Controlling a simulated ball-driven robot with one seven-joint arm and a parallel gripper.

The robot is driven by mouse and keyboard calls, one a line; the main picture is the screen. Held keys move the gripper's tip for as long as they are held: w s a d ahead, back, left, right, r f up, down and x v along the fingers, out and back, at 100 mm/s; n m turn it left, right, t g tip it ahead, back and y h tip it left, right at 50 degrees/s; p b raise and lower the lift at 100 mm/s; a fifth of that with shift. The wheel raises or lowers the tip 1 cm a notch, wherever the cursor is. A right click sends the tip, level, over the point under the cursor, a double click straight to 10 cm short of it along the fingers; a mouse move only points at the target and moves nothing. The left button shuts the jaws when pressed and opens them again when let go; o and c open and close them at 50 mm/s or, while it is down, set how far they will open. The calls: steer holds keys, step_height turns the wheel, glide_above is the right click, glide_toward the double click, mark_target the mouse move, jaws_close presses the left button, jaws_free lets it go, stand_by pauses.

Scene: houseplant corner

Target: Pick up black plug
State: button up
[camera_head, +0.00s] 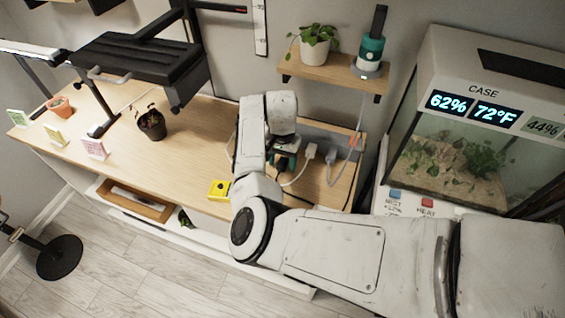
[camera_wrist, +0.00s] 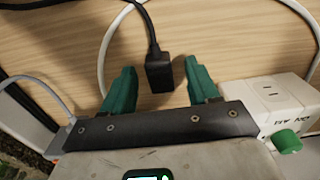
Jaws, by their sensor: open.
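The black plug (camera_wrist: 159,72) shows in the wrist view, at the end of a black cable (camera_wrist: 148,22) that runs up out of the picture. It lies in front of the wooden bench top. My gripper (camera_wrist: 160,82) is open, with one green finger on each side of the plug. A gap shows between the plug and each finger, and I cannot tell how far the plug is in depth. In the head view my gripper (camera_head: 287,160) is mostly hidden behind my arm, over the right part of the bench. I cannot make out the plug there.
A white power strip (camera_wrist: 270,97) with a green knob (camera_wrist: 286,141) sits right of my gripper. White cords loop around this area. In the head view a yellow box (camera_head: 219,189) and a potted plant (camera_head: 151,124) stand on the bench (camera_head: 190,125). A glass tank (camera_head: 450,170) stands at right.

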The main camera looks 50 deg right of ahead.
steer(key=shift+f, duration=0.3)
steer(key=shift+c, duration=0.3)
jaws_close()
